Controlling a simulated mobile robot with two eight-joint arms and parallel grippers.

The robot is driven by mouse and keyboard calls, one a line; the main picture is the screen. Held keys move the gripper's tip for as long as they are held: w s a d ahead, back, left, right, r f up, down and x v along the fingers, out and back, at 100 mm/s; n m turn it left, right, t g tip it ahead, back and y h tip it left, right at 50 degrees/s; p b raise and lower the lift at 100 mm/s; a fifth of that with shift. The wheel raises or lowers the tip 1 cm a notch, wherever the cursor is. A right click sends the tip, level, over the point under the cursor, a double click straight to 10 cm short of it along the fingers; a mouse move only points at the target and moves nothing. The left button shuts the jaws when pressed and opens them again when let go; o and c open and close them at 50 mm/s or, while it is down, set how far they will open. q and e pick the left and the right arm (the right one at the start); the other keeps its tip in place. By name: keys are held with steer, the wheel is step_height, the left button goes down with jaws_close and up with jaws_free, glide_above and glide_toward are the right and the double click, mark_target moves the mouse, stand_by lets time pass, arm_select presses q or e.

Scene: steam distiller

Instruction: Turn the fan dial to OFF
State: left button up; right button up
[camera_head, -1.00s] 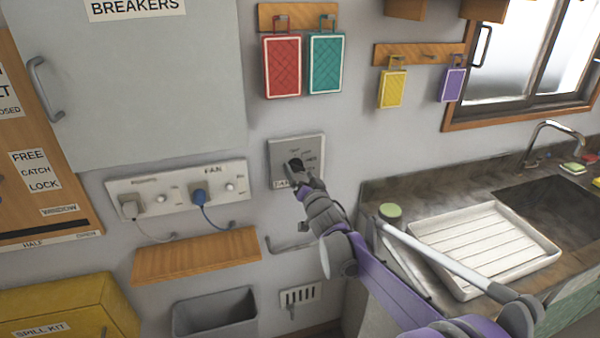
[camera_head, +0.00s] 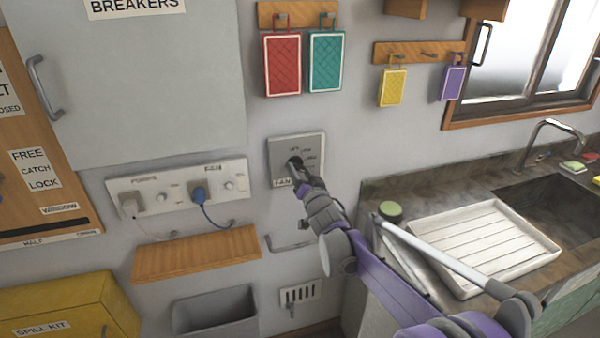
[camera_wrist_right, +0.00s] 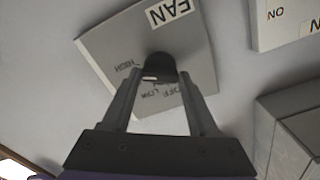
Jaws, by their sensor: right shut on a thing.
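The fan dial panel (camera_head: 311,150) is a grey square plate on the wall with a FAN label at its lower edge. Its black knob (camera_head: 295,161) sits near the middle and is partly hidden by my gripper. In the right wrist view the knob (camera_wrist_right: 160,66) is between my fingers, with a light mark on it, and the printed words HIGH, LOW and OFF show on the plate around it. I cannot tell for sure which word the mark points at. My right gripper (camera_head: 298,170) is shut on the knob. My left gripper is not in view.
A socket strip (camera_head: 150,203) with a blue plug (camera_head: 198,192) is left of the panel. A wooden shelf (camera_head: 196,256) and a grey bin (camera_head: 216,314) are below it. A white drying tray (camera_head: 485,240) lies on the counter to the right.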

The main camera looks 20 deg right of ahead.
steer(key=n, duration=0.9)
steer(key=shift+p, duration=0.35)
steer(key=n, duration=0.3)
steer(key=shift+p, duration=0.3)
steer(key=n+p, duration=0.1)
steer(key=n, duration=0.4)
steer(key=shift+r+p, duration=0.1)
steer(key=shift+p, duration=0.25)
steer(key=n+p, duration=0.1)
steer(key=n, duration=0.2)
steer(key=shift+n, duration=0.4)
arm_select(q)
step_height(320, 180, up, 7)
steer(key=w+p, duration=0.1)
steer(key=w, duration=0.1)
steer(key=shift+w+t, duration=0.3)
arm_select(e)
steer(key=shift+n, duration=1.4)
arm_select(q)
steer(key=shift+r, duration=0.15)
